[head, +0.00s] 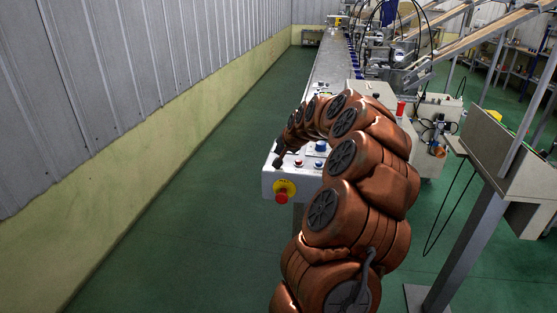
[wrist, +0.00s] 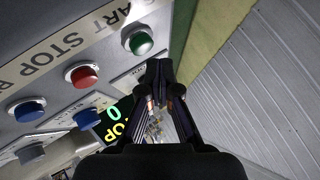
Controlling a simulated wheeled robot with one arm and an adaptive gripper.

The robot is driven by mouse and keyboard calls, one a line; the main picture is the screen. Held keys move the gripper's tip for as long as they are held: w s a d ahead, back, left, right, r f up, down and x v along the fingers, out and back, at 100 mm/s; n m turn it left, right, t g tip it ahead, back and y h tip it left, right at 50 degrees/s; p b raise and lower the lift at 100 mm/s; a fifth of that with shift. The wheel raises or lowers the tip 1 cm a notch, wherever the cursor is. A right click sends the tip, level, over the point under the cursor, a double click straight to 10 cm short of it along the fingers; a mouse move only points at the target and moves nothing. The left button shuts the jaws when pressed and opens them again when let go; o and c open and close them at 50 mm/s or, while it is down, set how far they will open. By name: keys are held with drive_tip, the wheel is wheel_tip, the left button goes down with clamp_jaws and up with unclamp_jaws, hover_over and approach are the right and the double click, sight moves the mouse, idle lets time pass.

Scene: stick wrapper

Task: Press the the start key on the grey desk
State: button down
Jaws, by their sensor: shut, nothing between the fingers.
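The start key is a round green button (wrist: 141,42) on the light grey desk panel (wrist: 45,75), beside the printed word ending in "ART" in the wrist view. My gripper (wrist: 160,68) is shut and empty, its fingertips just below and right of the green button in that picture. I cannot tell whether they touch the panel. In the head view my gripper (head: 279,161) is over the left part of the grey desk (head: 268,182). The green button is not visible there, likely hidden by my gripper.
A red button (wrist: 82,75) by "STOP" and a blue button (wrist: 27,110) sit left of the green one. A red emergency knob on yellow (head: 284,190) is on the desk's front. Green floor (head: 170,235) is free to the left.

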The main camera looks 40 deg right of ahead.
drive_tip(key=shift+f, duration=0.15)
drive_tip(key=shift+f+b, duration=0.3)
drive_tip(key=shift+b, duration=0.2)
drive_tip(key=shift+f+b, duration=0.4)
drive_tip(key=shift+f, duration=0.05)
idle(0.7)
drive_tip(key=shift+r, duration=0.2)
drive_tip(key=shift+w+r, duration=0.1)
drive_tip(key=shift+r, duration=0.65)
drive_tip(key=shift+r, duration=2.5)
